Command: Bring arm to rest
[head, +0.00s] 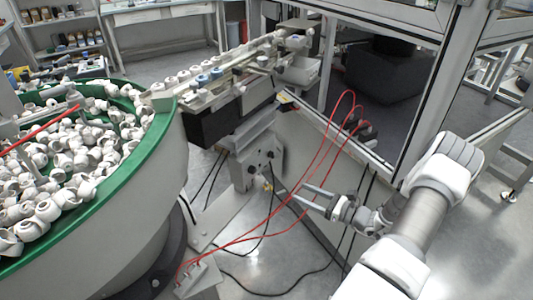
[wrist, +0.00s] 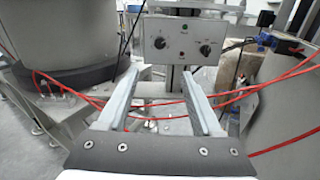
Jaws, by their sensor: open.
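My gripper (head: 309,197) is in the lower middle of the head view, at the end of my white and grey arm coming from the lower right. Its two fingers are apart with nothing between them. In the wrist view my gripper (wrist: 162,90) also shows open and empty. Its fingers point toward a grey control box (wrist: 185,40) with two black knobs. Red hoses (wrist: 265,82) cross the wrist view near the fingers; I cannot tell whether they touch. In the head view the red hoses (head: 316,165) loop down close to the gripper.
A large bowl with a green rim (head: 165,140) full of white caps stands at left. A linear feed track (head: 215,82) with several caps runs from it. A framed machine enclosure (head: 415,85) stands at right. Black cables (head: 268,293) lie on the floor.

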